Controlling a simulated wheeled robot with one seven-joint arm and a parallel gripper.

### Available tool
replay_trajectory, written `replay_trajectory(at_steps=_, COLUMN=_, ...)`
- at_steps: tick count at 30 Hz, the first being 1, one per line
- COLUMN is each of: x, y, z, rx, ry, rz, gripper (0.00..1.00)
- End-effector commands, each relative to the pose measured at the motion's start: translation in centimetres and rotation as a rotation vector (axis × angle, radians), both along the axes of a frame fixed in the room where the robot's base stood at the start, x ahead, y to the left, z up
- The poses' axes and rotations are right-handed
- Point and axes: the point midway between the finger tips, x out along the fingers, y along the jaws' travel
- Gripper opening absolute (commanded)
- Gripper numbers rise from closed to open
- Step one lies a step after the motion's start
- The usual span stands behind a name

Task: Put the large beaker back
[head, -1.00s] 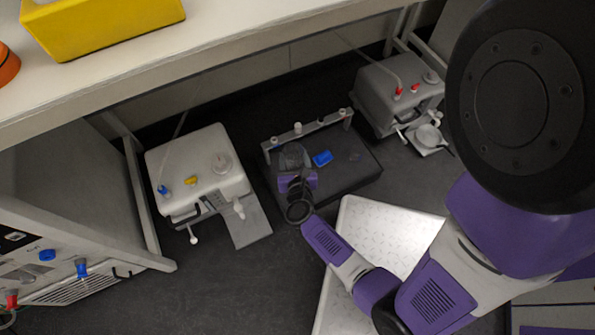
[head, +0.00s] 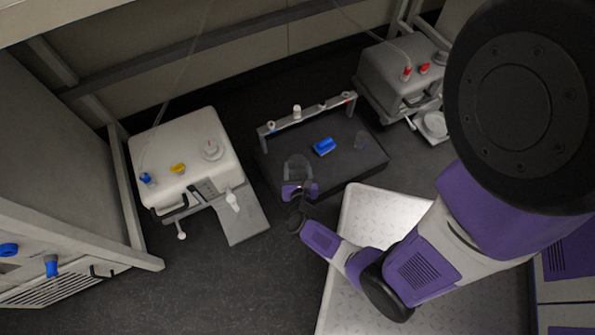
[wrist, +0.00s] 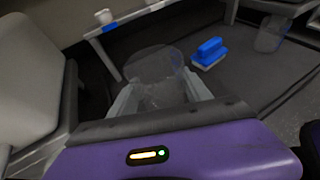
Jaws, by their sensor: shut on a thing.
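The large beaker is clear and hard to make out; it shows in the wrist view (wrist: 153,68) between the fingers of my gripper, and in the head view (head: 297,165). My gripper (head: 298,183) is shut on it, and it also shows in the wrist view (wrist: 163,95). In the head view the gripper and beaker are over the front left part of the dark platform (head: 345,180) on the floor. I cannot tell whether the beaker's base touches the platform.
A blue block-like item (head: 324,146) and a smaller clear vessel (head: 361,141) stand on the platform. A rail (head: 310,117) with several knobs runs along its back. A white machine (head: 190,160) stands left, a grey one (head: 398,75) back right. A white plate (head: 365,215) lies in front.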

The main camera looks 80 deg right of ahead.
Motion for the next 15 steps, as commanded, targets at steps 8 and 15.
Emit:
replay_trajectory(at_steps=8, x=0.1, y=-0.1, z=-2.9, rx=-0.001, ry=0.000, rz=0.001, gripper=0.03)
replay_trajectory(at_steps=15, x=0.0, y=-0.1, z=-3.9, rx=-0.001, ry=-0.002, rz=0.001, gripper=0.03)
